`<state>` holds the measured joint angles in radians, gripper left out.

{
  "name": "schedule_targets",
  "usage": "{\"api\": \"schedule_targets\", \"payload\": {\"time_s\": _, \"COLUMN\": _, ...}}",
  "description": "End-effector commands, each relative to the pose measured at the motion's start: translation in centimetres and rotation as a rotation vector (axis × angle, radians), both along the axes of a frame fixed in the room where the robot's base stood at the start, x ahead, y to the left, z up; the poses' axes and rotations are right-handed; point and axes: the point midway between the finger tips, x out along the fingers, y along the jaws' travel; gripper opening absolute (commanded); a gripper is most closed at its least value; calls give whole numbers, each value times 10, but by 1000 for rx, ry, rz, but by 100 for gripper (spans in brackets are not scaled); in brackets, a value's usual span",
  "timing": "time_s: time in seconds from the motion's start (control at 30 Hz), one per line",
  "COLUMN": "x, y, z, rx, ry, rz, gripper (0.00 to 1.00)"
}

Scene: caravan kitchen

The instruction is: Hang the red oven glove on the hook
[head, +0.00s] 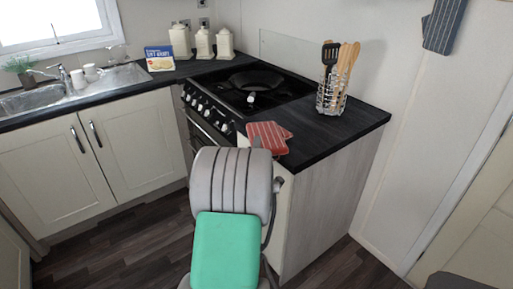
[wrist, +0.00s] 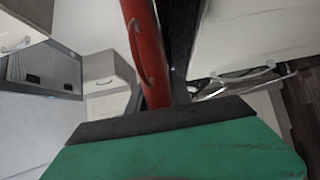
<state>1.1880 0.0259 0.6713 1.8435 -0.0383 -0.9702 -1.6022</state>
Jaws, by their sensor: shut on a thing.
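The red oven glove (head: 268,138) with pale stripes is at the front corner of the black worktop, beside the cooker, in the head view. In the wrist view, the red glove (wrist: 148,50) stands edge-on just beyond the dark bar of my gripper, with a small loop-like shape on it. My gripper (head: 258,143) is shut on the glove; its fingers are mostly hidden behind my grey and green arm. A dark grey striped glove (head: 443,25) hangs on the wall at the upper right. I cannot make out a free hook.
A wire holder (head: 331,96) with wooden utensils stands on the worktop right of the glove. A dark pan (head: 256,79) sits on the hob. White canisters (head: 203,43) stand at the back. The sink (head: 60,92) is left. The floor right of the cabinet looks clear.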

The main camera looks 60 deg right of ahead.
Motion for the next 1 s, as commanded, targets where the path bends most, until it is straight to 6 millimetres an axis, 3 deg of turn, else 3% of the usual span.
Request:
{"api": "schedule_targets", "payload": {"time_s": 0.1, "x": 0, "y": 0, "z": -4, "rx": -1, "ry": 0, "rz": 0, "gripper": 0}}
{"api": "schedule_targets", "payload": {"time_s": 0.13, "x": 0, "y": 0, "z": -4, "rx": 0, "ry": 0, "rz": 0, "gripper": 27}}
{"api": "schedule_targets", "payload": {"time_s": 0.4, "x": 0, "y": 0, "z": -3, "rx": 0, "ry": 0, "rz": 0, "gripper": 48}}
{"api": "schedule_targets", "payload": {"time_s": 0.77, "x": 0, "y": 0, "z": 2, "rx": 3, "ry": 1, "rz": 0, "gripper": 48}}
{"api": "schedule_targets", "payload": {"time_s": 1.0, "x": -25, "y": 46, "z": -5, "rx": -1, "ry": -1, "rz": -1, "gripper": 48}}
